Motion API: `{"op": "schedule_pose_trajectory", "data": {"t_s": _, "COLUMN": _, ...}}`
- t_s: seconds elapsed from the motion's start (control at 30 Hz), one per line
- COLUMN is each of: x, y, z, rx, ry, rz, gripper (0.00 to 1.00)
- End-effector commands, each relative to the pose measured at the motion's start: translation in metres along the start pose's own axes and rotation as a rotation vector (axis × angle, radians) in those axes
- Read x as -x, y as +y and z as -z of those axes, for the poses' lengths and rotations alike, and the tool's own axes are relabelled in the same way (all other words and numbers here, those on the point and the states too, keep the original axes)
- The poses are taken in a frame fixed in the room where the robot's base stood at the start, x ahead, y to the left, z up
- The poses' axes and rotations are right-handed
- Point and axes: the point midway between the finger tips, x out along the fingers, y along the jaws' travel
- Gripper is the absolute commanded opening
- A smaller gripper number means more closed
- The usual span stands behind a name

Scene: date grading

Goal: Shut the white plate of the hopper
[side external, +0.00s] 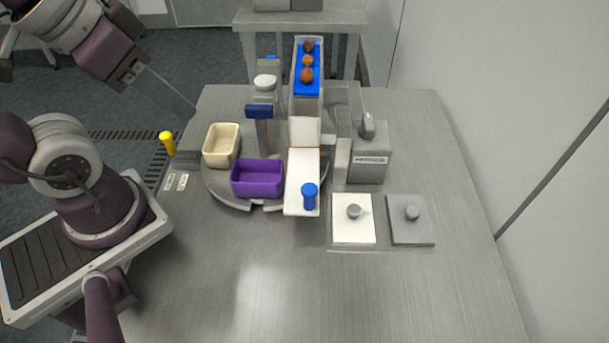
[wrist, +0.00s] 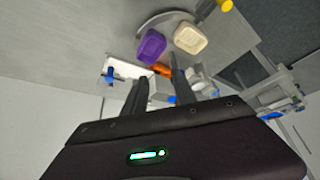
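The hopper (side external: 322,95) is a tall narrow grey channel with a blue bed and several brown dates. Below its front, a sloping white piece (side external: 305,130) leads to a long white tray (side external: 300,170) with a blue knob (side external: 309,192). A white plate with a grey knob (side external: 343,233) lies on the table at the front right, beside a similar grey plate (side external: 410,233). I cannot tell which white piece is the hopper's plate. My gripper is at the upper left in the side view (side external: 190,112), clear of all these; the wrist view shows its fingers (wrist: 157,70) apart, open.
A purple bin (side external: 257,192) and a cream bin (side external: 222,160) stand on a round grey platform left of the tray. A blue-topped post (side external: 259,112) rises behind them. A grey box (side external: 369,165) stands right of the hopper. The table's front is clear.

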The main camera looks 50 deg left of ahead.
Motion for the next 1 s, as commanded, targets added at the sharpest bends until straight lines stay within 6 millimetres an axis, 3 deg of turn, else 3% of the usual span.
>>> {"op": "schedule_pose_trajectory", "data": {"t_s": 0.07, "x": 0.001, "y": 0.004, "z": 0.006, "rx": -0.073, "ry": -0.026, "rz": -0.006, "gripper": 0.15}}
{"op": "schedule_pose_trajectory", "data": {"t_s": 0.13, "x": 0.003, "y": 0.015, "z": 0.019, "rx": -0.255, "ry": -0.086, "rz": -0.019, "gripper": 0.01}}
{"op": "schedule_pose_trajectory", "data": {"t_s": 0.17, "x": 0.003, "y": 0.023, "z": 0.027, "rx": -0.369, "ry": -0.119, "rz": -0.028, "gripper": 0.00}}
{"op": "schedule_pose_trajectory", "data": {"t_s": 0.27, "x": -0.004, "y": 0.065, "z": 0.053, "rx": -0.829, "ry": -0.241, "rz": -0.060, "gripper": 0.00}}
{"op": "schedule_pose_trajectory", "data": {"t_s": 0.33, "x": -0.014, "y": 0.105, "z": 0.064, "rx": -1.164, "ry": -0.319, "rz": -0.081, "gripper": 0.00}}
{"op": "schedule_pose_trajectory", "data": {"t_s": 0.5, "x": -0.040, "y": 0.203, "z": 0.050, "rx": -1.828, "ry": -0.458, "rz": -0.112, "gripper": 0.00}}
{"op": "schedule_pose_trajectory", "data": {"t_s": 0.6, "x": -0.050, "y": 0.237, "z": 0.034, "rx": -2.043, "ry": -0.502, "rz": -0.116, "gripper": 0.00}}
{"op": "schedule_pose_trajectory", "data": {"t_s": 0.73, "x": -0.056, "y": 0.251, "z": 0.024, "rx": -2.138, "ry": -0.523, "rz": -0.117, "gripper": 0.00}}
{"op": "schedule_pose_trajectory", "data": {"t_s": 0.87, "x": -0.071, "y": 0.245, "z": 0.020, "rx": -2.138, "ry": -0.525, "rz": -0.116, "gripper": 0.00}}
{"op": "schedule_pose_trajectory", "data": {"t_s": 1.0, "x": -0.099, "y": 0.234, "z": 0.011, "rx": -2.136, "ry": -0.529, "rz": -0.117, "gripper": 0.00}}
